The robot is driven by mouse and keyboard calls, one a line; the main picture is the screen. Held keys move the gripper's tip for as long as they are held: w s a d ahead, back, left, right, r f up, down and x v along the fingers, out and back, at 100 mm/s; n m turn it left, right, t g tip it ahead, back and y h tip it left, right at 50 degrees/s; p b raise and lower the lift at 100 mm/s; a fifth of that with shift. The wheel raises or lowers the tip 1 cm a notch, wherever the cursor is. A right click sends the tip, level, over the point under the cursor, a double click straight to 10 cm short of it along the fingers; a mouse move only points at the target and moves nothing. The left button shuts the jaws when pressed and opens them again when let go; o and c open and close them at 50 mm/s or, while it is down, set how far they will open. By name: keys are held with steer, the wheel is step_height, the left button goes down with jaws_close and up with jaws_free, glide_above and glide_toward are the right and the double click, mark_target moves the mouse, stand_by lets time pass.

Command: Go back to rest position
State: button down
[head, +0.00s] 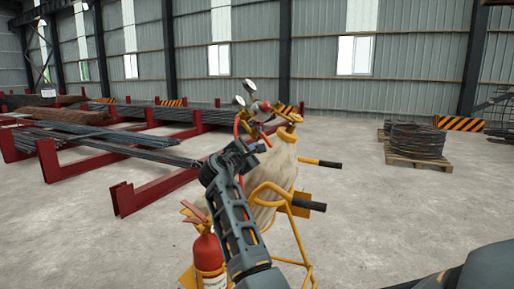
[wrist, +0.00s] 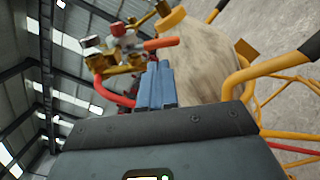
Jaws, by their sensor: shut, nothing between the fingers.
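My gripper (wrist: 156,86) is at the end of my raised arm, and its two blue-grey fingers are closed together with nothing between them. It stands in front of a yellow gas-cylinder cart in the head view, close to the cart's regulator and gauges (head: 254,100). In the wrist view the regulator (wrist: 125,45) with its red hose is just beyond the fingertips. The beige cylinder (wrist: 200,65) lies behind and to the right of the fingers. I cannot tell whether the fingers touch the regulator. In the head view my arm hides part of the cart.
The cart's yellow frame (head: 298,240) and black handle grips (head: 308,204) stick out to the right. A red fire extinguisher (head: 208,257) is at its lower left. Red racks with rebar (head: 125,200) fill the left. A wire coil on a pallet (head: 416,141) stands right. Floor between is clear.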

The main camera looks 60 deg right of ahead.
steer(key=a+b, duration=0.1)
steer(key=a, duration=0.6)
steer(key=shift+s+a, duration=0.15)
steer(key=shift+a, duration=0.25)
steer(key=s+a+f+n+t+y, duration=0.1)
steer(key=s+a+f+t+y, duration=0.15)
steer(key=a+f, duration=0.4)
steer(key=s+a+f+n+t+y, duration=0.15)
steer(key=a+f+t, duration=0.25)
steer(key=f, duration=0.5)
steer(key=s+a+f+t+y, duration=0.1)
steer(key=a+f+t+y, duration=0.15)
steer(key=a+f, duration=0.4)
steer(key=s+a+f+t+y, duration=0.3)
steer(key=s+a+f+y, duration=0.1)
steer(key=s+a+f, duration=0.25)
steer(key=s+a+m+t+y, duration=0.1)
steer(key=s+a+m+y, duration=0.35)
steer(key=s+a, duration=0.8)
steer(key=s+a+r+m+y, duration=0.1)
steer(key=s+a+r+m, duration=0.1)
steer(key=s, duration=0.5)
steer(key=s+a+r+m+y, duration=0.2)
steer(key=s+a+r+m, duration=0.1)
steer(key=s+r, duration=0.3)
steer(key=shift+s+r+m+t, duration=0.35)
steer(key=shift+s+m+t, duration=0.05)
steer(key=shift+s+m, duration=0.45)
